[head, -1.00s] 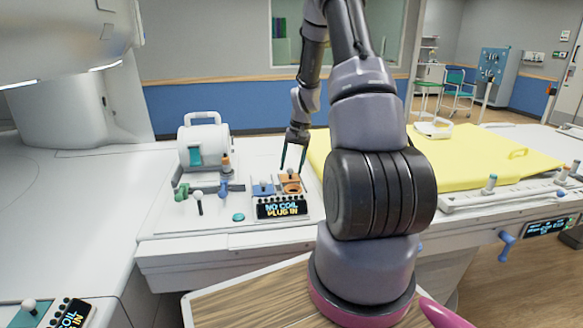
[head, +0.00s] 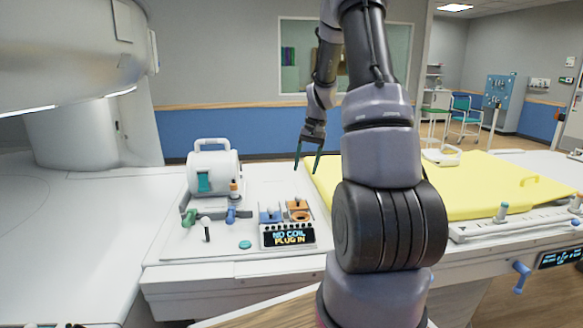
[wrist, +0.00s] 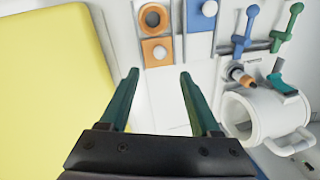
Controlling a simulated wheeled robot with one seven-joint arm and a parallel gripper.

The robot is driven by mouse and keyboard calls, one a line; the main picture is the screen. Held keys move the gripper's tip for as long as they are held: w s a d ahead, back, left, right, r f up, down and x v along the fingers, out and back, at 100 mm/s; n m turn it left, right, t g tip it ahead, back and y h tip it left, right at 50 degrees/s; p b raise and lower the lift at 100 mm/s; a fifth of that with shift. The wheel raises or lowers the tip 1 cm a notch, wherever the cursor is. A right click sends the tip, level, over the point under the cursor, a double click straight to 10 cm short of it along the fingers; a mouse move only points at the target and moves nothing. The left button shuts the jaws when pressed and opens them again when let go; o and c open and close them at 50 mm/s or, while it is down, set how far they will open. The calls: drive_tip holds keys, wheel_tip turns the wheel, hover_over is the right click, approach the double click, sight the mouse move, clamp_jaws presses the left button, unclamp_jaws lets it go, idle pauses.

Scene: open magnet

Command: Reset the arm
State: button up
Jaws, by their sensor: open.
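My gripper (head: 309,164) hangs from my arm above the white table top, near the left edge of the yellow mat. Its two dark green fingers are spread apart with nothing between them. In the wrist view my gripper (wrist: 158,85) is open over bare white surface. The orange and blue socket blocks lie just beyond the fingertips there. My arm rises in the middle of the head view and hides part of the table and mat.
A white coil housing (head: 214,173) stands left of my gripper. An orange block (head: 299,213), a blue block (head: 269,216) and a display reading "NO COIL PLUG IN" (head: 288,237) sit below. The yellow mat (head: 480,185) lies right. The magnet (head: 70,50) overhangs at upper left.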

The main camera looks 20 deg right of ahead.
drive_tip(key=s+a+r+t, duration=0.2)
drive_tip(key=s+a+r, duration=0.3)
drive_tip(key=r, duration=0.4)
drive_tip(key=s+a+r+t, duration=0.1)
drive_tip(key=s+a+r, duration=0.45)
drive_tip(key=r, duration=0.35)
drive_tip(key=s+a+r+t, duration=0.1)
drive_tip(key=s+a+r, duration=0.1)
drive_tip(key=s, duration=0.5)
drive_tip(key=s+a+r+n+t, duration=0.1)
drive_tip(key=s+a+r+t, duration=0.1)
drive_tip(key=s+a, duration=0.3)
drive_tip(key=s+r, duration=0.1)
drive_tip(key=s, duration=0.2)
drive_tip(key=shift+r, duration=0.35)
